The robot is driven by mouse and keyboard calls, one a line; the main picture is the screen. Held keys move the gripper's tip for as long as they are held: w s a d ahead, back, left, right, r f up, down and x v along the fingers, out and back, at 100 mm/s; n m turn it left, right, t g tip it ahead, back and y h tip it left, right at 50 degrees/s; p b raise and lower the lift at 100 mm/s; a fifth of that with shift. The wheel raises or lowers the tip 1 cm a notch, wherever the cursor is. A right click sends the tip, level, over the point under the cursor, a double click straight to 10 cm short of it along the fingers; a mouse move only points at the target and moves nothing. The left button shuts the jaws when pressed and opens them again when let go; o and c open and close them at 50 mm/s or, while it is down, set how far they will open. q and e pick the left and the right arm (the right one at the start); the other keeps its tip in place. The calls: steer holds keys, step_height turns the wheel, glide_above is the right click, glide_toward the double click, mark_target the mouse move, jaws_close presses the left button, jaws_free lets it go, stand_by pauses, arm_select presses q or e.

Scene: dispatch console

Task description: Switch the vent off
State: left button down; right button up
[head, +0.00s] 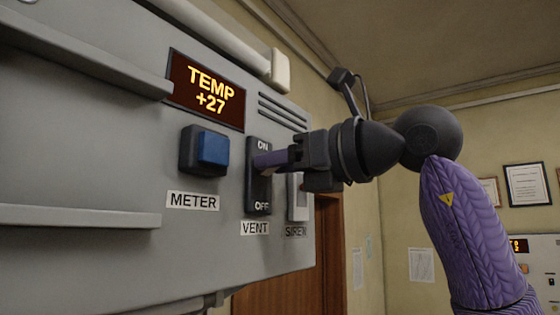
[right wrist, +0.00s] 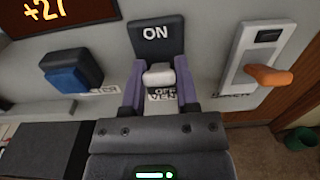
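The vent switch (head: 257,193) is a dark upright plate on the grey console, marked ON at the top and OFF at the bottom. In the right wrist view its plate (right wrist: 156,48) carries a pale lever (right wrist: 158,74), which covers part of the OFF mark. My right gripper (right wrist: 159,80) has its purple fingers on both sides of this lever, with no clear gap. In the head view the same gripper (head: 268,161) reaches the plate from the right and hides the lever. My left gripper is out of view.
A blue meter button (head: 213,148) is left of the vent switch. The siren switch (head: 298,200), a pale plate with an orange lever (right wrist: 268,75), is close on the right. A display (head: 208,90) above reads TEMP +27. Ledges (head: 75,216) jut out at left.

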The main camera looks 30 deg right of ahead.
jaws_close()
